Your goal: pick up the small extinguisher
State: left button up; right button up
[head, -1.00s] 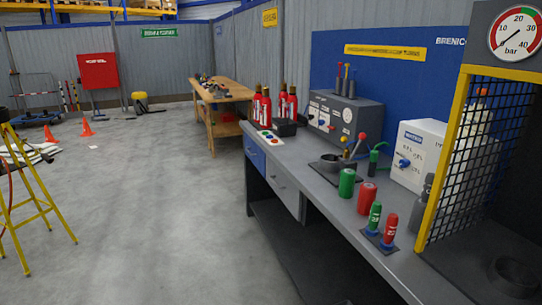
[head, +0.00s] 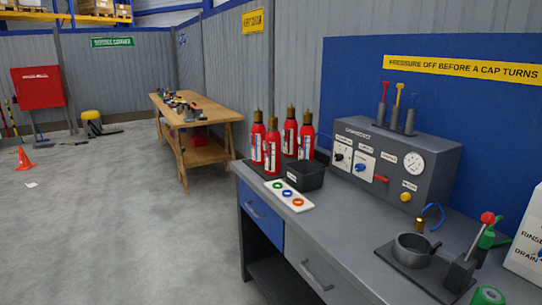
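Several small red extinguishers with brass-coloured tops stand upright, close together, at the far left end of the grey workbench (head: 345,225). The front left one (head: 272,150) and the one behind it (head: 258,138) show white labels. Two more, a middle one (head: 290,133) and a right one (head: 306,137), stand beside them. They look alike in size, and I cannot tell which one the task means. A black box (head: 305,177) hides the lower part of those on the right. Neither of my grippers is in view.
A white strip with coloured rings (head: 289,196) lies before the black box. A grey control panel (head: 400,160) stands behind. A round clamp holder (head: 412,250) and a red-knobbed lever (head: 487,218) are nearer. A wooden table (head: 186,147) stands beyond.

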aim_at(257, 133)
jog(key=i+j+z, duration=0.1)
jog(key=i+j, duration=0.35)
jog(key=i, duration=0.15)
jog(key=z, duration=3)
jog(key=u, duration=3.05)
jog(key=i+z, duration=0.15)
jog(key=z, duration=0.3)
jog(key=i+j+z, duration=0.1)
jog(key=z, duration=0.4)
